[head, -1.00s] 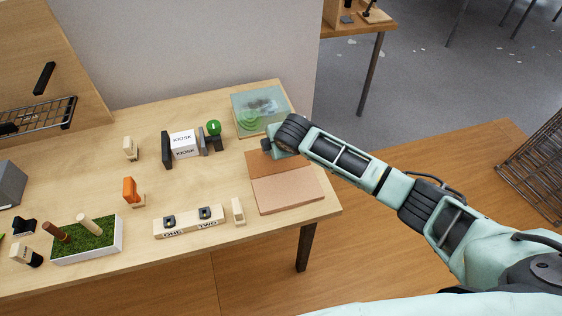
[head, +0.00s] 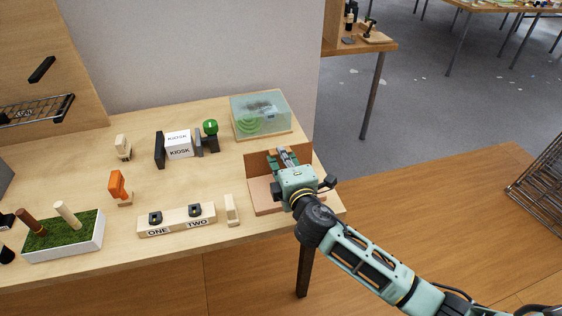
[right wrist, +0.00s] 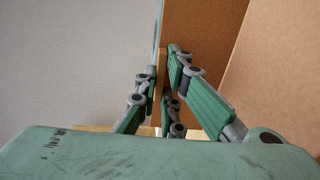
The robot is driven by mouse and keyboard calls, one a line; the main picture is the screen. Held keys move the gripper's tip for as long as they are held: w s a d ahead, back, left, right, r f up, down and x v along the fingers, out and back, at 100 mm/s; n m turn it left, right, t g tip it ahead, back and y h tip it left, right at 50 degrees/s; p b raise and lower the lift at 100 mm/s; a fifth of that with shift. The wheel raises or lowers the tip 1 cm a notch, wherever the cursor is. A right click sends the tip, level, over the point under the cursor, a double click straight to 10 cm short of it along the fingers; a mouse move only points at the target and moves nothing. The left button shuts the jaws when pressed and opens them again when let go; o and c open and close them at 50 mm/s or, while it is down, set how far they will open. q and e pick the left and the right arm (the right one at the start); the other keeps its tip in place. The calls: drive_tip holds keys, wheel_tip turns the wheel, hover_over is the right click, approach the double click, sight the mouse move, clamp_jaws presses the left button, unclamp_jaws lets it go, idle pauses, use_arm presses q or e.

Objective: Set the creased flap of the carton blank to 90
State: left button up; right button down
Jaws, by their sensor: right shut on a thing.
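The carton blank lies at the table's right end in the head view, with its flat pinkish-tan panel (head: 262,199) toward the front. Its darker brown flap (head: 259,165) stands up along the crease at the panel's back, looking close to upright; I cannot read the exact angle. My right gripper (head: 284,156) is shut on the flap near its upper edge, and its body hides part of the flap and panel. In the right wrist view the fingers (right wrist: 165,72) sit on both sides of the flap (right wrist: 203,38). My left gripper is not in view.
A clear greenish box (head: 262,115) stands just behind the flap. A small wooden block (head: 231,209) and the ONE/TWO block (head: 176,219) stand to the left. KIOSK blocks (head: 180,145), an orange piece (head: 118,184) and a grass planter (head: 62,246) are farther left.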

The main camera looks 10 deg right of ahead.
drive_tip(key=shift+s+f+b, duration=0.35)
drive_tip(key=shift+s+b, duration=0.05)
drive_tip(key=shift+b, duration=0.05)
drive_tip(key=shift+s+f, duration=0.1)
drive_tip(key=c, duration=1.9)
unclamp_jaws()
drive_tip(key=shift+o, duration=0.2)
drive_tip(key=shift+r, duration=0.2)
drive_tip(key=s+r, duration=0.1)
drive_tip(key=s, duration=1.1)
drive_tip(key=shift+d+r, duration=0.15)
drive_tip(key=shift+d, duration=0.05)
drive_tip(key=shift+w, duration=0.1)
